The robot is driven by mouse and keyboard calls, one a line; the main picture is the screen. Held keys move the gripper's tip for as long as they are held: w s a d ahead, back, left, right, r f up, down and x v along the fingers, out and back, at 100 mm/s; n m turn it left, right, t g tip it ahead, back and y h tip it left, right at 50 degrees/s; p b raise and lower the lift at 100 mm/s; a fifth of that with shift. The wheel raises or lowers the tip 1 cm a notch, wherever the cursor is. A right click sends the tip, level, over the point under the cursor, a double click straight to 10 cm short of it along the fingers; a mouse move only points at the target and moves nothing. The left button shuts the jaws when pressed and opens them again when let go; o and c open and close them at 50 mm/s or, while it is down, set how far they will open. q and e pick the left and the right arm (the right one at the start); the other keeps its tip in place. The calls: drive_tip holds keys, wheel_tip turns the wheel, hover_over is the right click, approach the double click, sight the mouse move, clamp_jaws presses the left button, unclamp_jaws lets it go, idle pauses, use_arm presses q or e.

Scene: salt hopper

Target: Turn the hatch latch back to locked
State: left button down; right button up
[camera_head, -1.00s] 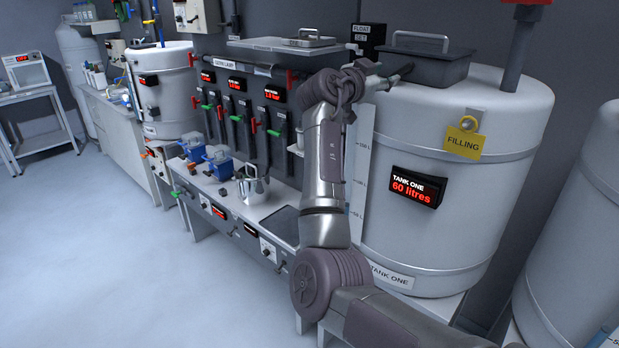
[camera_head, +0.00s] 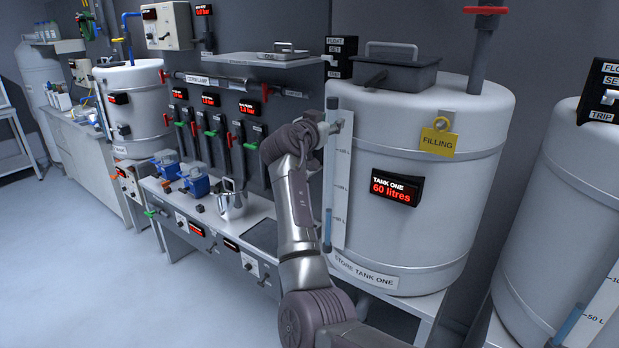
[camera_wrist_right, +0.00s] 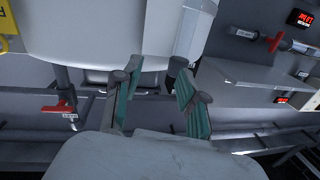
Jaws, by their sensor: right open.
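The dark grey hatch (camera_head: 400,73) with a bar handle on its lid sits on top of the white tank one (camera_head: 430,230). A short dark bar (camera_head: 376,80), apparently the latch, slants across the hatch's left front; its locked or unlocked position cannot be told. My right gripper (camera_head: 338,120) is left of the tank's upper side, beside the level scale, below and apart from the hatch. In the wrist view its teal-padded fingers (camera_wrist_right: 157,85) are spread with nothing held between them. My left gripper is not in view.
A yellow FILLING tag (camera_head: 438,141) and a red 60 litres display (camera_head: 397,187) are on the tank's front. A red-handled pipe (camera_head: 485,45) rises behind it. A FLOAT switch box (camera_head: 340,57) stands left of the hatch. A bench (camera_head: 262,235) with valves lies left.

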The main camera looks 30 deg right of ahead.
drive_tip(key=w+a+f+n+t+y+b, duration=0.1)
drive_tip(key=f+n, duration=0.5)
drive_tip(key=f, duration=0.9)
drive_tip(key=shift+w+a+t+y, duration=0.3)
drive_tip(key=shift+w+a+y, duration=0.6)
drive_tip(key=shift+w+a, duration=0.3)
drive_tip(key=shift+c, duration=0.2)
